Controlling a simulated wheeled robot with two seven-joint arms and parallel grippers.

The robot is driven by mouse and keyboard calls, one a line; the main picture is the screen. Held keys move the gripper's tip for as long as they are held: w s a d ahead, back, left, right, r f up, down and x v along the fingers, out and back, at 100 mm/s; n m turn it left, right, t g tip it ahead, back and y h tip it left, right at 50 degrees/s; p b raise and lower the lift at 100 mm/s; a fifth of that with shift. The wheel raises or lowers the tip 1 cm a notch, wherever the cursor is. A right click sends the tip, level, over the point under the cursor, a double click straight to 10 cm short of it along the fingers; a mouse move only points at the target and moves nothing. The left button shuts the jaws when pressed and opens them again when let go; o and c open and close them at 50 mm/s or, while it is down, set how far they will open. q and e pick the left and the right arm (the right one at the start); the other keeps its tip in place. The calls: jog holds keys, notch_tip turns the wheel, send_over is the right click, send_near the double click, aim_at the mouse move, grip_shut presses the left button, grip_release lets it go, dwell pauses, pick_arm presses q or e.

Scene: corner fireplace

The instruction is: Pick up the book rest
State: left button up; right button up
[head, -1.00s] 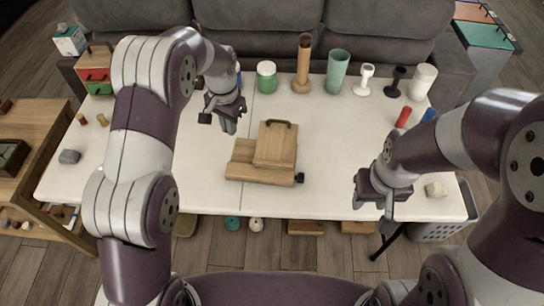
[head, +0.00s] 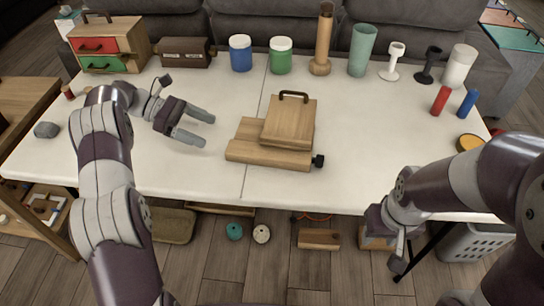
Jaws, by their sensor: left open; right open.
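The book rest (head: 288,123) is a light wooden piece on the white table (head: 200,177), near the middle. It has a sloped board with a dark handle on top, a flat wooden base and a black knob at its right end. My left gripper (head: 199,128) is open and empty, to the left of the book rest, with its fingers pointing right towards it and a gap between. My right gripper (head: 397,264) is at the table's front edge, right of the book rest and apart from it. It is open, and its fingers are partly hidden.
A drawer box (head: 110,45), a brown box (head: 187,52), a blue jar (head: 241,53), a green jar (head: 281,55), a wooden vase (head: 322,42) and a green cup (head: 362,50) line the back. Red (head: 440,101) and blue (head: 468,103) cylinders stand at right. Table around the book rest is clear.

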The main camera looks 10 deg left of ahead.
aim_at(247, 148)
pick_arm(q)
jog(key=shift+m+g, duration=0.3)
jog(key=shift+m, duration=0.3)
jog(key=x, duration=1.3)
jog(key=shift+s+r, duration=0.1)
jog(key=shift+a, duration=0.1)
jog(key=c, duration=1.2)
jog(key=shift+r, duration=0.1)
